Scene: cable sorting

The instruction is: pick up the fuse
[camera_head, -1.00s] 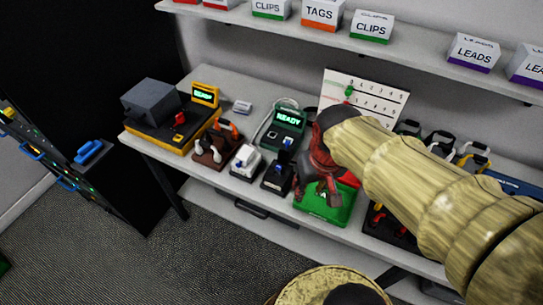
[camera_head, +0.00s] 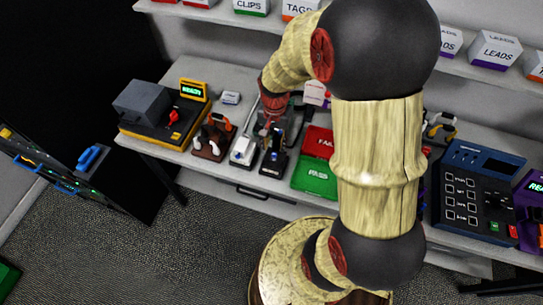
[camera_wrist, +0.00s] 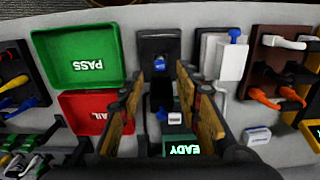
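I cannot tell for certain which part is the fuse. A small white-faced block (camera_wrist: 175,118) shows between my fingers in the wrist view, in front of the green READY tester (camera_wrist: 185,148). A black holder (camera_wrist: 158,42) with a small blue part (camera_wrist: 161,60) lies beyond my fingertips. My gripper (camera_wrist: 161,78) is open, its two wooden-looking fingers apart with nothing visibly held. In the head view my gripper (camera_head: 272,128) hangs over the tester and black holder, and my arm hides much of the tester.
A green PASS tray (camera_wrist: 85,58) and red FAIL tray (camera_wrist: 72,100) lie left of the fingers in the wrist view. A white holder (camera_wrist: 231,58), a brown cable rack (camera_wrist: 268,70) and a small white box (camera_wrist: 258,136) lie right. A shelf of boxes (camera_head: 497,50) overhangs the bench.

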